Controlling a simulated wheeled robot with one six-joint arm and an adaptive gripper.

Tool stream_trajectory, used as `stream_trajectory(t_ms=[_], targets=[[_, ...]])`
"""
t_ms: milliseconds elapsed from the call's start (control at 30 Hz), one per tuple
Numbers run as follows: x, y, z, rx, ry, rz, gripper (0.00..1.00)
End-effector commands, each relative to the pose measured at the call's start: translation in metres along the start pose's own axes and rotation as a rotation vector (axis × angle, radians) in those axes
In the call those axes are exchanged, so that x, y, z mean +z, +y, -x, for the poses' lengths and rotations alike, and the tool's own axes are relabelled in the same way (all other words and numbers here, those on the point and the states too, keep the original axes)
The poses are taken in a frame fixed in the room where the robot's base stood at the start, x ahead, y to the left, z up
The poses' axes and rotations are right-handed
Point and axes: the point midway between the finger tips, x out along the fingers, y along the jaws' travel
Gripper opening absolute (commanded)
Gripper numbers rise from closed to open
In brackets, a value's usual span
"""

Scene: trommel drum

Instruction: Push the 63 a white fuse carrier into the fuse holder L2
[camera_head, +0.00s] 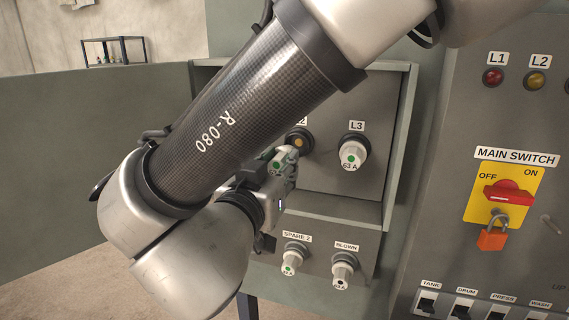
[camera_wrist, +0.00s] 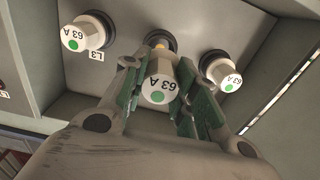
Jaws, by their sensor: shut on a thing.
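My gripper (camera_wrist: 160,92) is shut on the white 63 A fuse carrier (camera_wrist: 160,80), with green pads on both sides of it. The carrier's face with its green dot points toward the wrist camera. The fuse holder L2 (camera_wrist: 158,37) is a dark ring with a yellow centre, just behind the carrier and partly hidden by it. The yellow centre shows past the carrier's edge, so the carrier is not seated there. In the head view the gripper (camera_head: 287,163) and the carrier (camera_head: 276,164) are below and left of the holder (camera_head: 299,141), whose label is partly covered by my arm.
The L3 carrier (camera_head: 353,152) sits in its holder at the right; another seated 63 A carrier (camera_wrist: 222,72) shows at the right in the wrist view. Below are the SPARE 2 (camera_head: 291,262) and BLOWN (camera_head: 343,268) carriers. The box's side wall (camera_head: 404,130) stands right of L3.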

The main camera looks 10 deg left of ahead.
Motion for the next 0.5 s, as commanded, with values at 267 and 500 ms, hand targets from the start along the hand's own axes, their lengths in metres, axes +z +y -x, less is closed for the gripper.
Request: stream_trajectory(t_ms=[267, 500], targets=[[0.000, 0.000, -0.006, 0.001, 0.001, 0.000, 0.00], [0.000, 0.001, -0.028, 0.003, 0.000, 0.000, 0.00]])
